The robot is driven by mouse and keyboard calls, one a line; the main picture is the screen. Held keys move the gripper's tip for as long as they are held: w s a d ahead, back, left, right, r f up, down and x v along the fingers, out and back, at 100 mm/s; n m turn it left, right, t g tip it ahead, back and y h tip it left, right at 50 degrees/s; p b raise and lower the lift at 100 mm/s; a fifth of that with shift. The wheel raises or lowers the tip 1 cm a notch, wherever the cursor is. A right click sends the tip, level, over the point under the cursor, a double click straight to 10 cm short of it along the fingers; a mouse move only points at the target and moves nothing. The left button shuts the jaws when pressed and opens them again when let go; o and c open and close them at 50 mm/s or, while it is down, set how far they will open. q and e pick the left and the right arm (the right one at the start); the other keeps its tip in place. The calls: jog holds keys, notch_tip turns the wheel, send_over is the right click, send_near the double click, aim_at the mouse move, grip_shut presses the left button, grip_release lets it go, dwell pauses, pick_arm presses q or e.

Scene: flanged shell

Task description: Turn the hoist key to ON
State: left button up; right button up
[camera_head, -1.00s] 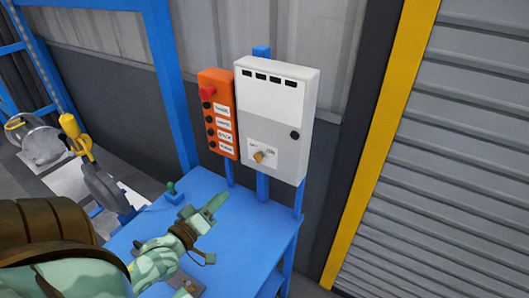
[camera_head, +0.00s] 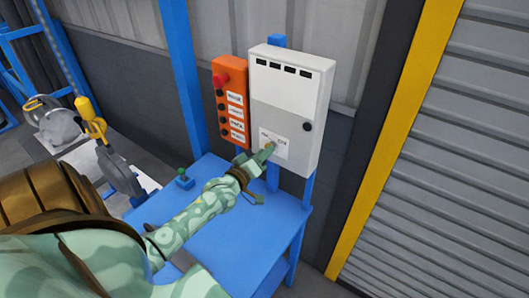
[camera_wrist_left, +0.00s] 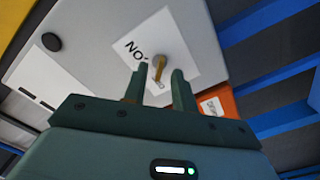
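The hoist key (camera_head: 269,146) is a small brass-coloured key on a white label (camera_head: 280,147) low on the front of the grey-white control box (camera_head: 290,95). In the left wrist view the key (camera_wrist_left: 159,66) stands on its label, with ON lettering to its left, seen upside down; the other lettering is partly hidden. My left gripper (camera_head: 265,154) is at the key in the head view. In the wrist view my left gripper (camera_wrist_left: 161,72) is open, its two fingertips on either side of the key with gaps showing. My right gripper is out of view.
An orange button panel (camera_head: 231,103) with a red button is mounted left of the box. A blue table (camera_head: 255,235) lies below, with a small green-topped lever (camera_head: 183,178). A yellow post (camera_head: 395,145) and grey shutter stand at right.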

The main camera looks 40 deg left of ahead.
pick_arm(q)
jog(key=shift+w, duration=0.5)
grip_shut()
jog(key=shift+s+m+p, duration=0.1)
jog(key=shift+m+p, duration=1.8)
jog(key=shift+m, duration=7)
